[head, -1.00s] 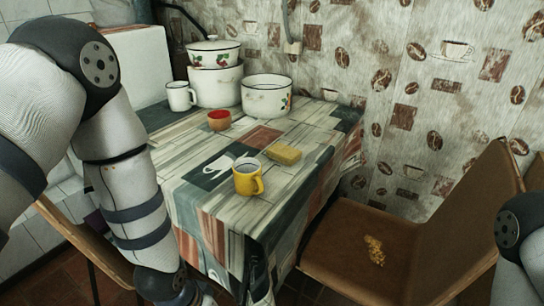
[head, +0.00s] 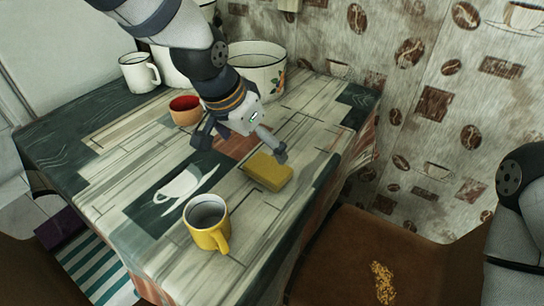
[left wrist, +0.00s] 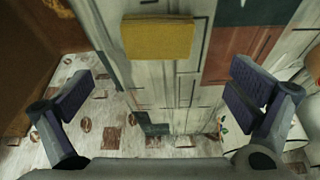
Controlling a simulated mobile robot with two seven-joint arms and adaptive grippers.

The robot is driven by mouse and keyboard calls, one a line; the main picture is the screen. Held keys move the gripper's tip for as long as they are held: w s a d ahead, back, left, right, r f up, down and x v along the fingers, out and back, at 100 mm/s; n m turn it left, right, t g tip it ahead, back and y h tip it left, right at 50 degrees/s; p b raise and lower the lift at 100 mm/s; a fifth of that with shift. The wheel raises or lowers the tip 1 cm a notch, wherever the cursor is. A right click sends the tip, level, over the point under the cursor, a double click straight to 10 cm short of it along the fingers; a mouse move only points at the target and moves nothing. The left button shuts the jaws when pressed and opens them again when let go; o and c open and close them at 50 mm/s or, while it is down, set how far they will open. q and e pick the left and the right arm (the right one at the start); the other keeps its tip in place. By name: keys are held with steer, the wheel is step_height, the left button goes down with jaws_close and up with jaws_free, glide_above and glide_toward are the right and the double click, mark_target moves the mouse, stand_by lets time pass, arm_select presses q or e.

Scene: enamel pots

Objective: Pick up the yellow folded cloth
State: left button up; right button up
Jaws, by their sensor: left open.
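The yellow folded cloth (head: 268,172) lies flat on the table, right of its middle in the head view. In the left wrist view the cloth (left wrist: 158,38) shows at the top centre, beyond the fingers. My left gripper (head: 243,148) is above the table, close to the cloth on its far left side. Its fingers are spread wide and empty, as the left wrist view (left wrist: 165,98) also shows. The cloth is not between the fingertips there. My right gripper is not seen; only part of my right arm shows at the right edge.
A yellow mug (head: 207,222) stands in front of the cloth. A red bowl (head: 186,111), a white mug (head: 139,72) and enamel pots, one a wide white pot (head: 257,70), stand at the back. A brown chair (head: 345,262) is at the right of the table (head: 110,190).

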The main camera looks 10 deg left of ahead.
mark_target(268, 167)
arm_select(q)
steer(key=x, duration=0.2)
steer(key=s+x, duration=0.1)
steer(key=x, duration=0.1)
steer(key=shift+f, duration=0.2)
steer(key=shift+w+f+b, duration=0.25)
steer(key=shift+w+b, duration=0.05)
steer(key=x, duration=0.5)
steer(key=shift+d+b, duration=0.15)
steer(key=shift+b, duration=0.25)
steer(key=shift+w+r, duration=0.1)
steer(key=shift+r, duration=0.05)
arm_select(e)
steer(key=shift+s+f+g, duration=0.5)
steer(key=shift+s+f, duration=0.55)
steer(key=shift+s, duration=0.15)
arm_select(q)
steer(key=c, duration=1)
